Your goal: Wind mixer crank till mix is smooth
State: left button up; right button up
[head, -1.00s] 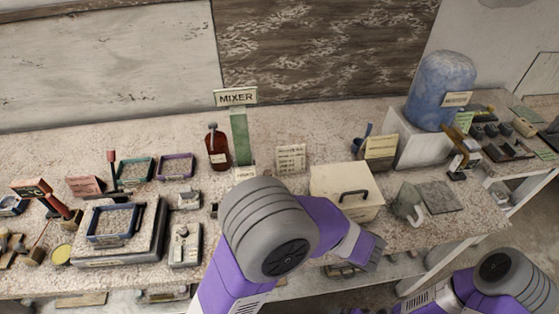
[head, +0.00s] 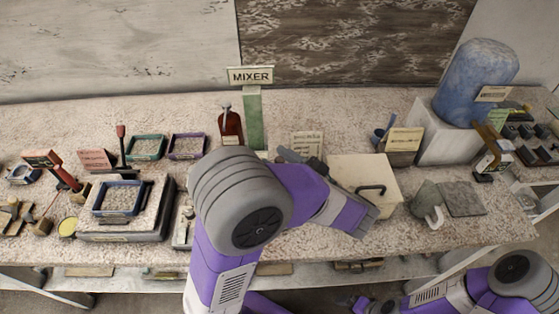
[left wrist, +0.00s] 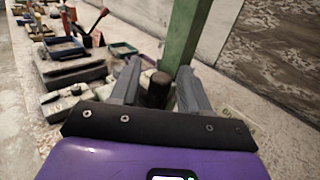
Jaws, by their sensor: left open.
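The mixer sign (head: 250,76) stands on a green post (head: 252,118) at the back of the bench; the post also shows in the left wrist view (left wrist: 187,35). The mixer's lower part is hidden behind my left arm in the head view. My left gripper (head: 284,154) is beside the post on its right, partly covered by my own arm. In the left wrist view the gripper (left wrist: 158,82) is open, with a dark upright knob (left wrist: 157,90), which looks like the crank handle, between its fingers. I cannot tell whether they touch it. The mix is not visible.
A brown-red bottle (head: 230,128) stands left of the post. A cream box with a dark handle (head: 366,176) is to the right, before a blue drum (head: 478,85). Trays and a blue-framed block (head: 120,198) fill the left side. The bench's front edge runs below.

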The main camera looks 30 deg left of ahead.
pick_arm(q)
grip_shut()
jog(key=shift+w+r+g+p, duration=0.15)
jog(key=shift+g+p, duration=0.25)
jog(key=shift+p, duration=0.2)
jog(key=a+n+g+h+p, duration=0.1)
jog(key=n+g+h+p, duration=0.1)
jog(key=n+g+p, duration=0.2)
jog(key=w+a+n+g+h+p, duration=0.1)
jog(key=a+n+g+h+p, duration=0.1)
jog(key=n+g+p, duration=0.2)
jog(key=w+a+n+g+h+p, duration=0.1)
jog(key=n+g+p, duration=0.3)
jog(key=g+p, duration=0.5)
jog(key=shift+w+a+r+n+h+p, duration=0.1)
jog(key=shift+w+a+n+h+p, duration=0.15)
jog(key=shift+a+h+p, duration=0.55)
jog(key=shift+s+a+f+n+g+h+p, duration=0.15)
jog(key=shift+n+g+h+p, duration=0.15)
jog(key=shift+p, duration=0.45)
jog(key=shift+w+d+f+n+g+h+p, duration=0.1)
jog(key=shift+n+g+h+p, duration=0.2)
jog(key=shift+p, duration=0.4)
grip_release()
jog(key=shift+s, duration=0.1)
